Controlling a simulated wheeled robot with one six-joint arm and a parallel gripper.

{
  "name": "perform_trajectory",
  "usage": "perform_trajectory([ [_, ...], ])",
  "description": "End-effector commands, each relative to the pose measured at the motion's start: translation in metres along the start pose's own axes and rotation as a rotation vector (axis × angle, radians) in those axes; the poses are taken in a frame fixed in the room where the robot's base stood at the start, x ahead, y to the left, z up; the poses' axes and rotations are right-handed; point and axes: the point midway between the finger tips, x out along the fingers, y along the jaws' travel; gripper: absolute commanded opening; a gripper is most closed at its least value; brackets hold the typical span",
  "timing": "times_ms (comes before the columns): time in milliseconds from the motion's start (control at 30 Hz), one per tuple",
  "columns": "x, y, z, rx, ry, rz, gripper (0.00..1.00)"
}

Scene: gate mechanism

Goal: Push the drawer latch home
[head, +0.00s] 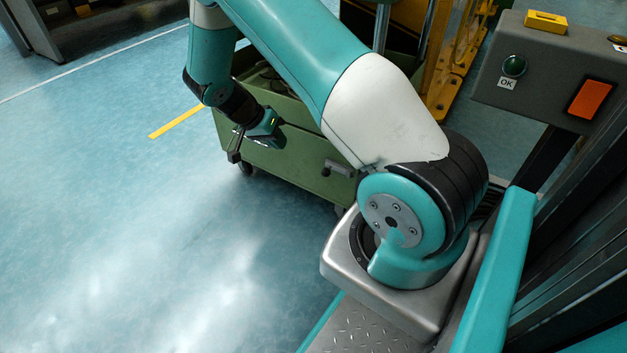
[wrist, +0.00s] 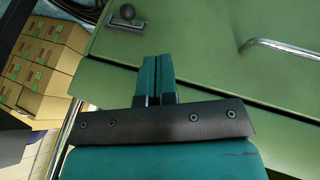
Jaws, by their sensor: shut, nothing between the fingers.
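The drawer latch is a small grey plate with a dark round knob (wrist: 127,14). It sits on the upper green panel at the upper left of the wrist view. My gripper (wrist: 152,60) is shut and empty, its teal fingers side by side. In the picture its tips lie below and right of the latch, over the green front; I cannot tell the gap in depth. In the head view my gripper (head: 275,140) is at the near face of the green cart (head: 300,170). Small fittings show on both sides of it there; I cannot tell which is the latch.
A metal bar handle (wrist: 285,48) is on the green panel right of the latch. Stacked cardboard boxes (wrist: 42,62) stand at the left of the wrist view. A grey control box (head: 545,75) with a green button is at the right. The floor left of the cart is clear.

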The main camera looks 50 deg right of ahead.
Motion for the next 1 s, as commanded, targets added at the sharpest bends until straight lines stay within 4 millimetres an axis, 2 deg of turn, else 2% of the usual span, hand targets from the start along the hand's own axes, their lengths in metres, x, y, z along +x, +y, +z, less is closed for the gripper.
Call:
perform_trajectory([
  [333,0.002,0.000,-0.001,0.007,0.003,0.004,0.00],
  [467,0.011,-0.001,0.000,0.006,0.002,0.005,0.00],
  [567,0.026,-0.001,0.001,0.006,0.000,0.006,0.00],
  [967,0.111,-0.001,0.002,0.006,0.000,0.006,0.00],
  [1000,0.113,0.006,0.002,0.006,0.001,0.005,0.00],
])
